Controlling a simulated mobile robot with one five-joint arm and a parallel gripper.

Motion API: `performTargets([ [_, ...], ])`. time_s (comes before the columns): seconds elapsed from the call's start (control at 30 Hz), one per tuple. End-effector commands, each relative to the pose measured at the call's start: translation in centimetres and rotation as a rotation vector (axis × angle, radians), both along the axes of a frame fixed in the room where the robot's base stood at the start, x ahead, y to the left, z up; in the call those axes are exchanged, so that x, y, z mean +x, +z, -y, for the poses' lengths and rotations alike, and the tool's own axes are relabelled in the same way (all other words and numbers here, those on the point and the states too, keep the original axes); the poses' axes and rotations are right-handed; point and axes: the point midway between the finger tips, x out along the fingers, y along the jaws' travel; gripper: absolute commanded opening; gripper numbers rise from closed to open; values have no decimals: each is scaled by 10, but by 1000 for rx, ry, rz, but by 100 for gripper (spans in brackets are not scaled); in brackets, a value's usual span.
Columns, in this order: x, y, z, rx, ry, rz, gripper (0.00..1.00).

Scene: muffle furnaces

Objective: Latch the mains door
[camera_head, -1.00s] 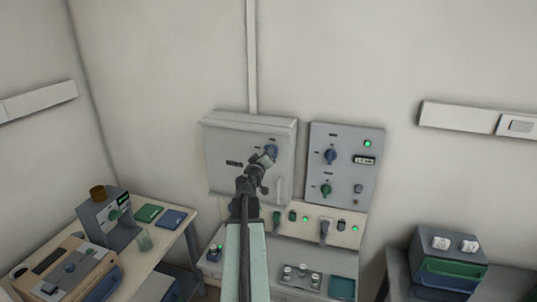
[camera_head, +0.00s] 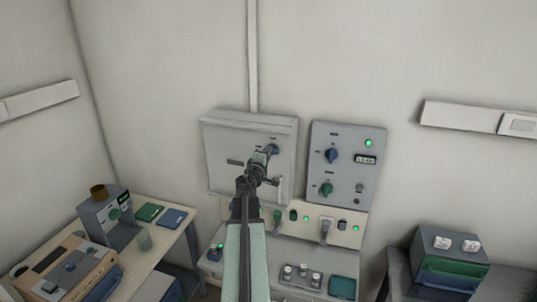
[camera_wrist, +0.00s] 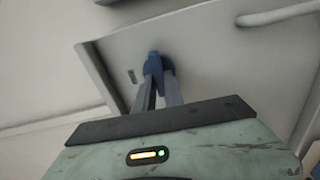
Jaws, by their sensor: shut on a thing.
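The mains door is the pale grey front of the wall box (camera_head: 222,180); it looks closed against the box. A blue latch knob (camera_head: 273,148) sits near its upper right. My gripper (camera_head: 268,155) reaches up to the door and is shut on this knob. In the wrist view the two fingers (camera_wrist: 158,80) hold the blue knob (camera_wrist: 155,61) between their tips, against the door's face (camera_wrist: 215,65). The fingers hide part of the knob, so its exact angle is hard to tell.
A pale bar handle (camera_wrist: 280,14) stands out from the door. To the right is a grey panel (camera_head: 348,180) with blue and green knobs and a lit lamp. Below is a socket strip (camera_head: 340,231). Benches with equipment stand left (camera_head: 150,262) and right (camera_head: 400,275).

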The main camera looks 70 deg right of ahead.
Motion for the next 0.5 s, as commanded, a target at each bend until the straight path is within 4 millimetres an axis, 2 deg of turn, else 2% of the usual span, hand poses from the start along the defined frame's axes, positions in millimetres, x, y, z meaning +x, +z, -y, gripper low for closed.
performTargets([
  [0.5,-1,-1,0,-4,-2,-65,0],
])
